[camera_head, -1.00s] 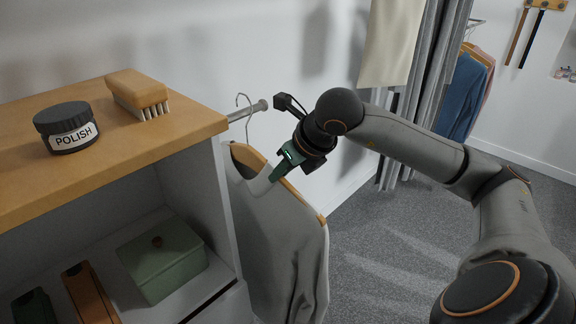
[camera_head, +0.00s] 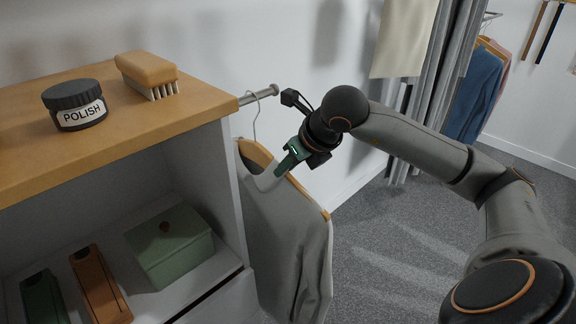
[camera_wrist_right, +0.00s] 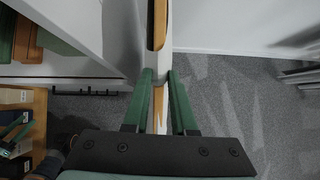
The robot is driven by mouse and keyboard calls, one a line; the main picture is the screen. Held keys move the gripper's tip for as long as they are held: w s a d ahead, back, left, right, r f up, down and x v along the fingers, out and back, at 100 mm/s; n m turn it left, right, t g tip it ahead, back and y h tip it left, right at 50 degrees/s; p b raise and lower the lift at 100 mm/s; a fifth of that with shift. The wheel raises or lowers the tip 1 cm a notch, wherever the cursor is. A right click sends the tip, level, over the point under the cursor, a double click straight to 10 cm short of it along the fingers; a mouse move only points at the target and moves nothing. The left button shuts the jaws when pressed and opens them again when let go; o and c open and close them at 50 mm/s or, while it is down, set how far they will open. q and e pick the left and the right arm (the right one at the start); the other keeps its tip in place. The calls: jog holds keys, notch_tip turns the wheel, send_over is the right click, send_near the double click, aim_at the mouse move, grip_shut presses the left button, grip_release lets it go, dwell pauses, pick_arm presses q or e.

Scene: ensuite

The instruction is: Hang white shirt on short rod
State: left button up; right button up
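The white shirt (camera_head: 285,235), grey in the shade, is on a wooden hanger (camera_head: 311,199) beside the shelf unit. The hanger's wire hook (camera_head: 255,122) reaches up to the short rod (camera_head: 259,95) and appears to sit over it, near its knobbed end. My right gripper (camera_head: 284,168) is at the hanger's shoulder bar by the collar. In the right wrist view its green fingers (camera_wrist_right: 160,80) stand on both sides of the hanger, apart, with narrow gaps along the bar; contact at the tips is hard to tell.
The wooden-topped shelf unit (camera_head: 190,112) carries a polish jar (camera_head: 75,104) and a brush (camera_head: 147,72); a green box (camera_head: 170,250) sits below. A grey curtain (camera_head: 436,70) and other hung clothes (camera_head: 473,95) are behind. Carpet is clear at right.

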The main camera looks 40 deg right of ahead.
jog(key=o, duration=0.4)
jog(key=shift+s+f, duration=0.1)
jog(key=shift+f, duration=0.05)
jog(key=v, duration=1.2)
jog(key=shift+r, duration=0.35)
jog(key=shift+a, duration=0.1)
